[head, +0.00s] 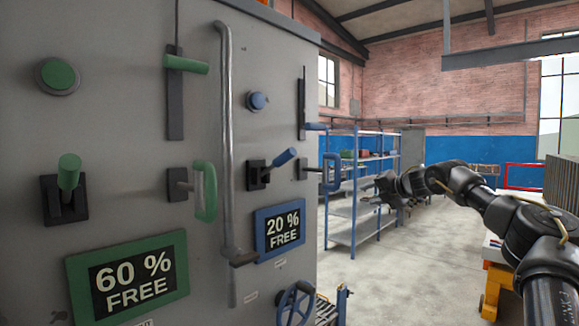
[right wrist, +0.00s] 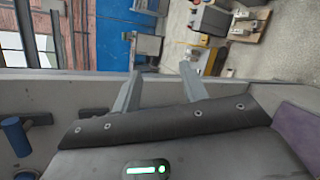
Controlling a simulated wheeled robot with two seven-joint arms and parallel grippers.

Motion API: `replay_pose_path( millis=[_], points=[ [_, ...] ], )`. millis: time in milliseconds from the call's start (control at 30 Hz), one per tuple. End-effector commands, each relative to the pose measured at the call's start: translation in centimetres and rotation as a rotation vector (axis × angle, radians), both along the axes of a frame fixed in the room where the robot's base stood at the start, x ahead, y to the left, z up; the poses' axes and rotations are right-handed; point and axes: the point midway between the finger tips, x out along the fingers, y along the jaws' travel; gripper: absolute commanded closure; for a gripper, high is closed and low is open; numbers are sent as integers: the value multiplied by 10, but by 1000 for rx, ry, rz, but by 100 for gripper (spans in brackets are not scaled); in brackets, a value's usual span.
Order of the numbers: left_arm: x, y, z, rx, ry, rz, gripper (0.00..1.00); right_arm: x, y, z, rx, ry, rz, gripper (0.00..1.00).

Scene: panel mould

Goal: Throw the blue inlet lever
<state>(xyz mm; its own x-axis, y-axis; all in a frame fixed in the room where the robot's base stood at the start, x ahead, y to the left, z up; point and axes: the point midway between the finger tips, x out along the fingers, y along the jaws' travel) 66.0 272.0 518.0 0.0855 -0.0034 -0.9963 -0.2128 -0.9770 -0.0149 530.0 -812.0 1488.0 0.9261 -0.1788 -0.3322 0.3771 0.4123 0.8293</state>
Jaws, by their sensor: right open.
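A blue-handled lever (head: 284,158) rises at a tilt up and right from a black base on the grey panel. My right gripper (head: 370,194) is open and empty, to the right of the panel and apart from the lever in the head view. Its two fingers (right wrist: 160,92) stand apart with nothing between them in the right wrist view. A blue cylindrical part (right wrist: 16,135) shows at the left of that view; I cannot tell which control it is. My left gripper is out of view.
The panel also bears a blue knob (head: 258,101), a blue slider handle (head: 315,127), a blue pull handle (head: 330,172), a blue wheel (head: 294,304), a blue "20 % FREE" sign (head: 280,231) and several green controls. A bent grey pipe (head: 226,140) runs between them. Blue shelves (head: 350,210) stand behind.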

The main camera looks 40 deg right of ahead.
Motion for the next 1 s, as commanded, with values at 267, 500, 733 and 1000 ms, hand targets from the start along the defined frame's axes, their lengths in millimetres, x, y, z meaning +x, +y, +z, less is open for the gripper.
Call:
replay_pose_path(
  millis=[267, 500, 733, 1000],
  points=[
    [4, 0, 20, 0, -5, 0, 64, -15, 212, 191, -491, 214, 452, 57],
    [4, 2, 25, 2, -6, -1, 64, -49, 320, 208, -694, 401, 727, 57],
    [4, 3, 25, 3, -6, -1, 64, -56, 337, 208, -721, 431, 773, 57],
    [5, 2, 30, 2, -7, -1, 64, -34, 339, 186, -718, 430, 775, 57]
  ],
)
